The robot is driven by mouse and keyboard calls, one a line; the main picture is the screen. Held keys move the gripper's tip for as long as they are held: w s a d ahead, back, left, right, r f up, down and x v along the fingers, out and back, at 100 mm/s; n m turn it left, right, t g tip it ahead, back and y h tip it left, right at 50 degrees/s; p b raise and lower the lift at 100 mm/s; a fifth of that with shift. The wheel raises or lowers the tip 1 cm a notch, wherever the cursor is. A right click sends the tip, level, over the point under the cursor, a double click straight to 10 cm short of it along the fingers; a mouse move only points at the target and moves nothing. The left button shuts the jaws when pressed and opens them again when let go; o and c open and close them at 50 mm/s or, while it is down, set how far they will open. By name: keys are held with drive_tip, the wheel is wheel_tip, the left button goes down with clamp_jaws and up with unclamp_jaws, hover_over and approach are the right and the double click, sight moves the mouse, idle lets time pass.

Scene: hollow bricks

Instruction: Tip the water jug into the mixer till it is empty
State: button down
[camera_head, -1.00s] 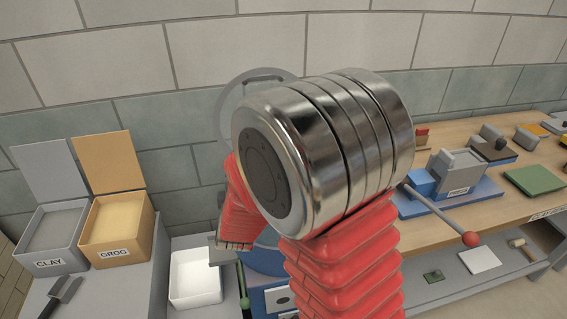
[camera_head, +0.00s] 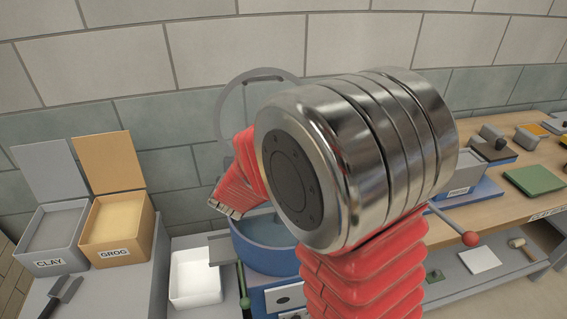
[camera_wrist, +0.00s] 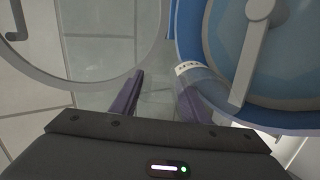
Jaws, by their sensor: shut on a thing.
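The mixer (camera_head: 262,258) is a round blue tub, partly hidden behind my arm in the head view. In the wrist view the mixer's blue rim (camera_wrist: 188,32) and bluish inside, with a grey paddle arm, fill the right. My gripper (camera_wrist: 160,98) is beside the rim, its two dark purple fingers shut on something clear. This looks like the see-through water jug (camera_wrist: 160,84), but its outline is faint. I cannot tell its tilt or how much water it holds. The head view does not show the jug or the fingers clearly.
The mixer's round clear lid (camera_head: 232,104) stands raised behind the tub; its ring also shows at left in the wrist view. Open clay (camera_head: 50,240) and grog (camera_head: 118,232) boxes and a white bin (camera_head: 195,280) stand left. A workbench (camera_head: 490,200) with tools runs along the right.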

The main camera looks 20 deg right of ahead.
drive_tip(key=shift+w+a+f+g, duration=0.15)
drive_tip(key=shift+a+g, duration=0.05)
drive_tip(key=shift+g, duration=0.1)
drive_tip(key=shift+d, duration=0.15)
drive_tip(key=shift+w+f+g, duration=0.1)
drive_tip(key=shift+g, duration=0.3)
drive_tip(key=shift+w+y, duration=0.15)
drive_tip(key=shift+y, duration=0.15)
drive_tip(key=shift+r, duration=0.25)
drive_tip(key=shift+a+r+n+y, duration=0.25)
drive_tip(key=shift+r+n+y, duration=0.05)
drive_tip(key=s+r+n+y, duration=0.1)
drive_tip(key=s+a+r+n, duration=0.1)
drive_tip(key=r, duration=0.1)
drive_tip(key=shift+s+y, duration=0.35)
drive_tip(key=shift+y, duration=0.05)
drive_tip(key=shift+s+a+r+n+y, duration=0.25)
drive_tip(key=shift+s+r+n+y, duration=0.05)
drive_tip(key=shift+s+n, duration=0.25)
